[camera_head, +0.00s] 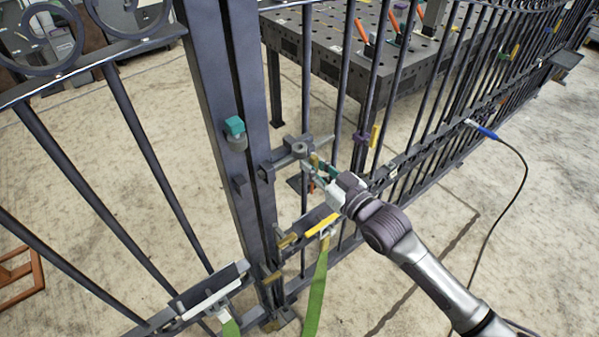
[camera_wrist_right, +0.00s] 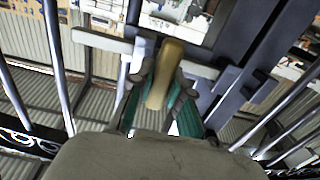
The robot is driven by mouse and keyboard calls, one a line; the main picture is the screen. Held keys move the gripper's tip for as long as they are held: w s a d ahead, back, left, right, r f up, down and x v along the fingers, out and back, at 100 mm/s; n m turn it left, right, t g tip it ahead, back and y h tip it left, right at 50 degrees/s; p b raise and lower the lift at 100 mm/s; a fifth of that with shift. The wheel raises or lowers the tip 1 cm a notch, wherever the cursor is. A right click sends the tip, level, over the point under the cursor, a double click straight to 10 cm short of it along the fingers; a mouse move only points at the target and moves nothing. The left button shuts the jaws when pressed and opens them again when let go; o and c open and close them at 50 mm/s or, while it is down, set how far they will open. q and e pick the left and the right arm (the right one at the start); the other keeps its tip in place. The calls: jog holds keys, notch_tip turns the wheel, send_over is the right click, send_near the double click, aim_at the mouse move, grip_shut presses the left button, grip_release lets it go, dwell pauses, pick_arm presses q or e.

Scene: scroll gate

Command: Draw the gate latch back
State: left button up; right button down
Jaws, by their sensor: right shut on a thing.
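In the right wrist view a tan upright handle (camera_wrist_right: 166,72) stands in front of the pale latch bar (camera_wrist_right: 100,42). My right gripper (camera_head: 312,167) reaches in from the lower right to the latch. Its teal-green fingers, also in the right wrist view (camera_wrist_right: 163,98), are closed around the tan handle, one on each side. The fingers partly hide the handle's lower end. My left gripper is in neither view.
The double gate post (camera_head: 237,100) carries a teal block (camera_head: 235,126). Green straps (camera_head: 316,290) and yellow-handled clamps hang low on the gate. A perforated metal table (camera_head: 335,55) stands behind the bars. A blue-ended cable (camera_head: 487,132) trails at the right over open floor.

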jog(key=shift+w+d+r, duration=0.1)
jog(key=shift+w+d, duration=0.05)
jog(key=c, duration=1.1)
grip_release()
jog(key=shift+d, duration=0.15)
jog(key=shift+s, duration=0.25)
jog(key=v, duration=1.1)
jog(key=shift+s+d, duration=0.15)
jog(key=shift+d, duration=0.1)
